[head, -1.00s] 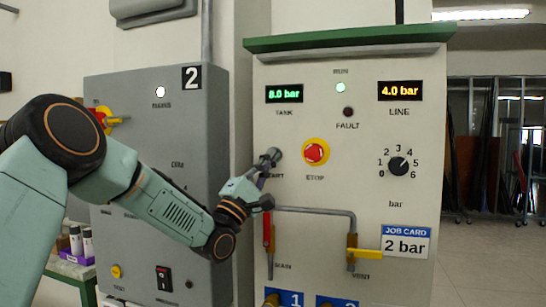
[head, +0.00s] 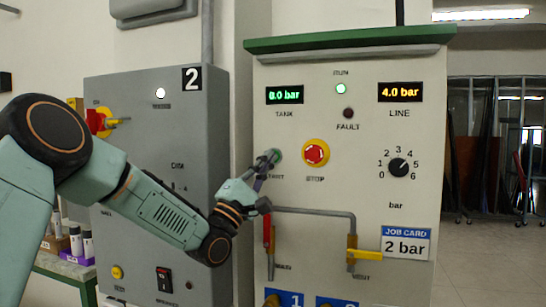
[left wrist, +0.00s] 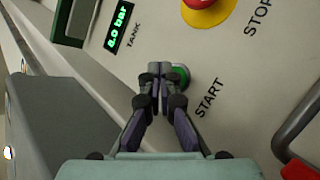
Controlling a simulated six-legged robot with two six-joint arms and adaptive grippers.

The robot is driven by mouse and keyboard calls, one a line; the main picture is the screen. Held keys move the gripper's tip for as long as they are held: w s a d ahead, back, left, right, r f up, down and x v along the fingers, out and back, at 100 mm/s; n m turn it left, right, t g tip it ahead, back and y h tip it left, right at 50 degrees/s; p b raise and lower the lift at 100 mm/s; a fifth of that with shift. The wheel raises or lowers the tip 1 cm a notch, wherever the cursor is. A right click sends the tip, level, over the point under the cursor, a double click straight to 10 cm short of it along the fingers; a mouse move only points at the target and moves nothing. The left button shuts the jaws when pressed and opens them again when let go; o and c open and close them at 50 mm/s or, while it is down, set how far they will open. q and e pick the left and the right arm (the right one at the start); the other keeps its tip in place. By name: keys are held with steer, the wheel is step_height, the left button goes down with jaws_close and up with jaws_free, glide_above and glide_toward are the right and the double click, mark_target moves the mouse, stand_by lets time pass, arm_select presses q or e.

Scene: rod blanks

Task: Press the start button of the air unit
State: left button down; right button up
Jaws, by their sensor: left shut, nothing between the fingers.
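The air unit (head: 400,260) is a pale panel with a green top edge. Its green START button (head: 279,154) sits left of the red STOP button (head: 316,153). My left gripper (head: 270,157) is shut and empty, its fingertips just left of the START button and partly over its label. In the left wrist view the closed fingertips (left wrist: 157,70) overlap the left side of the green button (left wrist: 183,76). I cannot tell whether they touch it. The RUN lamp (head: 341,89) glows green; the FAULT lamp (head: 348,113) is dark. My right gripper is out of view.
A grey cabinet marked 2 (head: 150,90) stands to the left, with a red and yellow switch (head: 97,122). A red-handled valve (head: 267,232), a grey pipe (head: 320,210) and a yellow valve handle (head: 367,255) lie below the buttons. A dial (head: 398,167) is at the right.

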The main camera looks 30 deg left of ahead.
arm_select(q)
steer(key=shift+s+d+p, duration=0.2)
steer(key=shift+s+p, duration=0.1)
steer(key=shift+s, duration=0.5)
steer(key=shift+s+d+p, duration=0.2)
steer(key=shift+s+p, duration=0.1)
steer(key=shift+s, duration=0.45)
steer(key=shift+s+d+p, duration=0.2)
steer(key=shift+s+p, duration=0.1)
steer(key=shift+s, duration=0.5)
